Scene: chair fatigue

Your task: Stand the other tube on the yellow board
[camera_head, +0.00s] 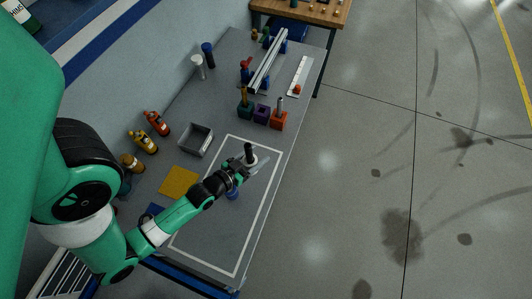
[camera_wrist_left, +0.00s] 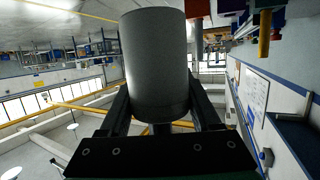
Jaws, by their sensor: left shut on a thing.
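The yellow board (camera_head: 179,181) lies flat on the grey table, left of my left forearm in the head view, with nothing standing on it. My left gripper (camera_head: 250,161) is over the white-outlined area of the table. It is shut on a dark grey tube (camera_head: 249,149), which sticks up out of the jaws. In the left wrist view the tube (camera_wrist_left: 155,65) fills the middle between the two fingers (camera_wrist_left: 159,115). I cannot tell its height above the table. My right gripper is not in view.
A grey bin (camera_head: 195,140) and red and yellow bottles (camera_head: 149,139) stand near the wall. A white tube (camera_head: 198,68) and a blue tube (camera_head: 208,55) stand farther back. A blue round thing (camera_head: 232,194) is partly hidden by my wrist. Coloured blocks (camera_head: 262,113) stand beyond.

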